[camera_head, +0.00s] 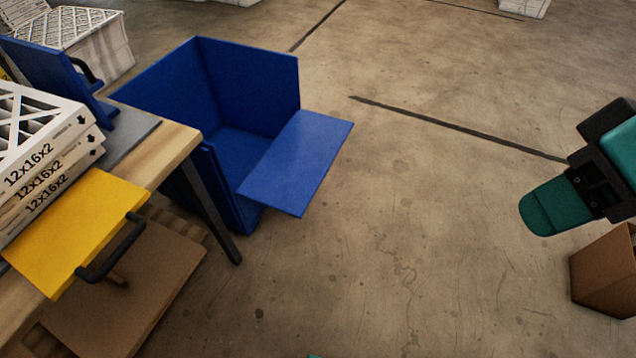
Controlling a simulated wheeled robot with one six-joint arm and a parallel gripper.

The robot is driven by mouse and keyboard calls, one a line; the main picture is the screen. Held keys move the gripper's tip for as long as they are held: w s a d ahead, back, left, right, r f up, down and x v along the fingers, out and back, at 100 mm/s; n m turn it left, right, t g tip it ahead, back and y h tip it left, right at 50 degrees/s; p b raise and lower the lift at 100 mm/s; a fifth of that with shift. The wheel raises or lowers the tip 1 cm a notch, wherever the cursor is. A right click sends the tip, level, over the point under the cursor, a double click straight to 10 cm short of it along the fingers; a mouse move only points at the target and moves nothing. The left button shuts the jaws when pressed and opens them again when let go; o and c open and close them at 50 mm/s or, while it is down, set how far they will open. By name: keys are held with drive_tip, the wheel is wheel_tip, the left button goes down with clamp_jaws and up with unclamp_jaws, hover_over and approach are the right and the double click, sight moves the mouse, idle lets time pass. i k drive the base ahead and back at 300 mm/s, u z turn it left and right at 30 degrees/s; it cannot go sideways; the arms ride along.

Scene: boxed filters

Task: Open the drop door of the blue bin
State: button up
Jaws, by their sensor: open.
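The blue bin (222,130) stands on the floor at the left of centre, behind the table. Its inside is visible from above and looks empty. Its drop door (297,160) is a flat blue panel that juts out from the bin's right side, folded down and roughly level. My gripper (556,206), teal and black, is at the right edge, partly cut off by the frame. It is open, with nothing seen in it, and well apart from the bin and the door.
A wooden table (176,150) at the left holds stacked white filters (45,160) and a yellow panel with a black handle (75,230). A dark table leg (210,215) stands close to the bin. A cardboard box (605,270) is below my gripper. The middle floor is clear.

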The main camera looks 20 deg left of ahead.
sight(286, 180)
drive_tip(key=z, duration=0.8)
drive_tip(key=i, duration=1.3)
drive_tip(key=u, duration=0.45)
